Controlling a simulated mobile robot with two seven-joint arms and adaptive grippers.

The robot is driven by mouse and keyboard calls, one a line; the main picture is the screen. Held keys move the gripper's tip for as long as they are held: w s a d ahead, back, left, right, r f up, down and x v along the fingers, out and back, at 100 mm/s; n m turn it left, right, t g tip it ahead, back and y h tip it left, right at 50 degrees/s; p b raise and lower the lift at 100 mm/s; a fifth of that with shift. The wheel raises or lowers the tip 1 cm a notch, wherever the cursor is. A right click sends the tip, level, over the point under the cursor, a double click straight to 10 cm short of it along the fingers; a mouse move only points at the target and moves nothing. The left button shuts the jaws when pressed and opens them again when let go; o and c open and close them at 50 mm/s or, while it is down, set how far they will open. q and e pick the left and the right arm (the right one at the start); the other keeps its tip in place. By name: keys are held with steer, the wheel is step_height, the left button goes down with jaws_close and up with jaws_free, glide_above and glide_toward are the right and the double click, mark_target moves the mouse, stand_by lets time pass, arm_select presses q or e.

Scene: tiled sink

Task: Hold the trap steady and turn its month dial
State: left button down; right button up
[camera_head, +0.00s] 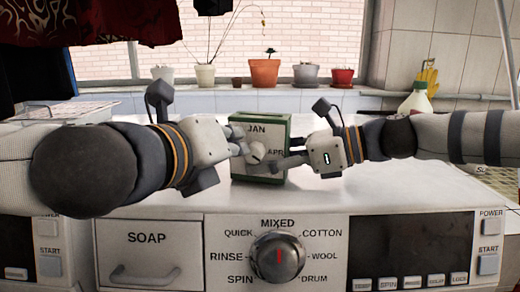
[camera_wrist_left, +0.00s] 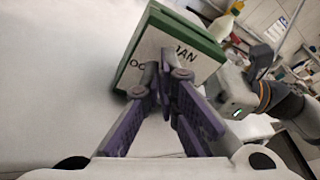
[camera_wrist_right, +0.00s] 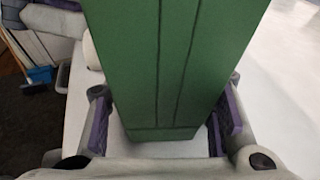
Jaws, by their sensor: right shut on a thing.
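The trap (camera_head: 275,168) is a green box with a white face marked JAN and APR, standing upright on the white machine top. The left wrist view shows its face (camera_wrist_left: 146,50) with JAN and part of OC. A pale knob (camera_head: 257,152), the month dial, sits on the face. My left gripper (camera_head: 241,143) is at the face beside the dial; its fingers are slightly apart, and its tips hide much of the dial in the left wrist view. My right gripper (camera_wrist_right: 167,125) has one finger on each side of the green body and is shut on the trap.
Below is a front panel with a MIXED knob (camera_head: 278,257), a soap drawer (camera_head: 148,255) and dark displays. Flower pots (camera_head: 265,73) line the sill behind. A spray bottle (camera_head: 416,100) stands at back right.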

arm_select(q)
steer(key=shift+s+d+r, duration=0.15)
steer(key=shift+d+r, duration=0.15)
steer(key=shift+d, duration=0.4)
steer(key=shift+r, duration=0.45)
steer(key=shift+s+a, duration=0.15)
steer(key=shift+s, duration=0.1)
steer(key=s, duration=0.1)
steer(key=s+a, duration=0.1)
steer(key=s, duration=0.3)
steer(key=shift+s+a, duration=0.15)
steer(key=shift+a, duration=0.1)
